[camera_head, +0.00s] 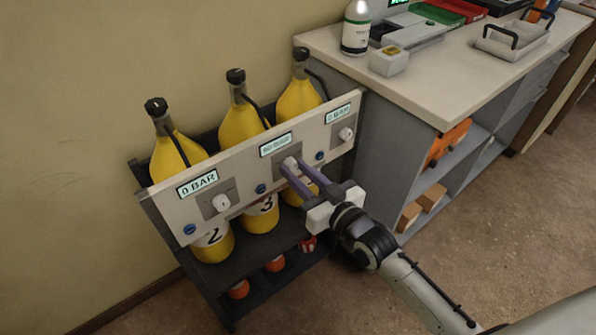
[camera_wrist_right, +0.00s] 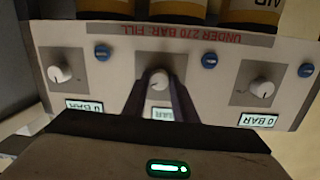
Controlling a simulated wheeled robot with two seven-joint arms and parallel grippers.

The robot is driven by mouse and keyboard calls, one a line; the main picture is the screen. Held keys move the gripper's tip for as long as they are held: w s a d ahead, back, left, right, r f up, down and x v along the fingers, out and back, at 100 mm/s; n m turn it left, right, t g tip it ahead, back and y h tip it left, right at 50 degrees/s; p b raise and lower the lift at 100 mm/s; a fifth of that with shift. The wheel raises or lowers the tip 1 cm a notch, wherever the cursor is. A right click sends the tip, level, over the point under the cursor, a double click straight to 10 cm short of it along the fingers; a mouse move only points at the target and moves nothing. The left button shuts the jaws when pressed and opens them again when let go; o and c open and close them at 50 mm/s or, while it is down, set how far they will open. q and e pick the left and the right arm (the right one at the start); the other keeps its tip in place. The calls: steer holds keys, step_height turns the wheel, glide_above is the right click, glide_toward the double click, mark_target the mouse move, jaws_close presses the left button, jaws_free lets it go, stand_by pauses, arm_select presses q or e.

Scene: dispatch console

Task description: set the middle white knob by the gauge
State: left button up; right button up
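The pale panel (camera_head: 240,181) carries three white knobs, each with a small lit gauge above it. The middle white knob (camera_head: 291,162) sits between the fingertips of my right gripper (camera_head: 291,169). In the right wrist view the picture is upside down; the middle knob (camera_wrist_right: 158,81) shows between the two dark fingers (camera_wrist_right: 159,84), which lie close against its sides. The middle gauge (camera_head: 276,144) seems to show a two-digit BAR value, too small to read surely. The left gauge (camera_head: 198,183) reads 0 BAR. My left gripper is not in view.
The left knob (camera_head: 221,202) and right knob (camera_head: 345,133) flank the middle one, with small blue buttons between. Yellow cylinders (camera_head: 178,153) stand behind the panel in a dark rack (camera_head: 262,264). A grey cabinet with a pale worktop (camera_head: 435,88) stands close on the right.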

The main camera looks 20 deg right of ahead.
steer(key=o, duration=0.4)
steer(key=shift+c, duration=0.2)
steer(key=shift+s, duration=0.1)
steer(key=f+v, duration=0.1)
steer(key=v, duration=0.9)
steer(key=shift+r+p, duration=0.3)
steer(key=shift+r, duration=0.2)
steer(key=shift+s, duration=0.1)
steer(key=s+a+f+g+h, duration=0.2)
steer(key=s+f+g, duration=0.5)
steer(key=s+f, duration=0.9)
step_height(320, 180, down, 3)
steer(key=shift+a+f+g, duration=0.1)
steer(key=shift+a+g, duration=0.2)
steer(key=shift+a, duration=0.2)
